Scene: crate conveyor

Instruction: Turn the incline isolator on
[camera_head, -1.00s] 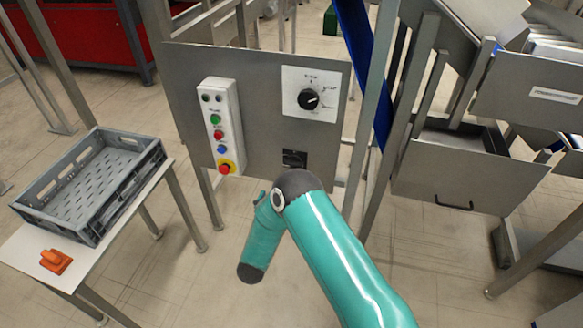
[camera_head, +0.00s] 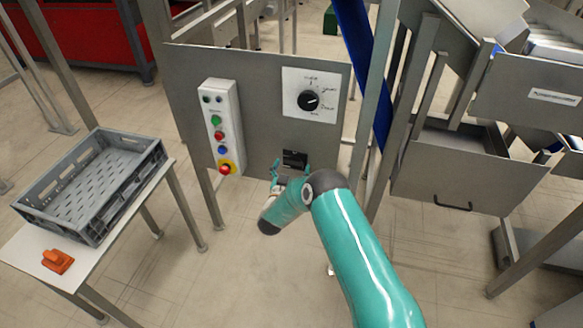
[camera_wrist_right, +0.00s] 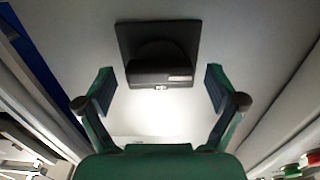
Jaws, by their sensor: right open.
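A black switch (camera_head: 294,158) on a square base is mounted low on the grey panel, below the white dial plate; I take it to be the incline isolator. In the right wrist view the switch (camera_wrist_right: 160,55) has a raised handle lying crosswise, with a small pale label. My right gripper (camera_head: 291,170) is just in front of the switch and partly hides its lower part. In the wrist view the right gripper's fingers (camera_wrist_right: 159,85) are spread, one on each side of the handle, with gaps to it. My left gripper is out of view.
The grey panel (camera_head: 262,110) also carries a black rotary dial (camera_head: 308,100) and a white button box (camera_head: 220,125) with several coloured buttons. A grey crate (camera_head: 70,222) and an orange object (camera_head: 57,261) are on the table at left. A metal post (camera_head: 373,120) stands right of the panel.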

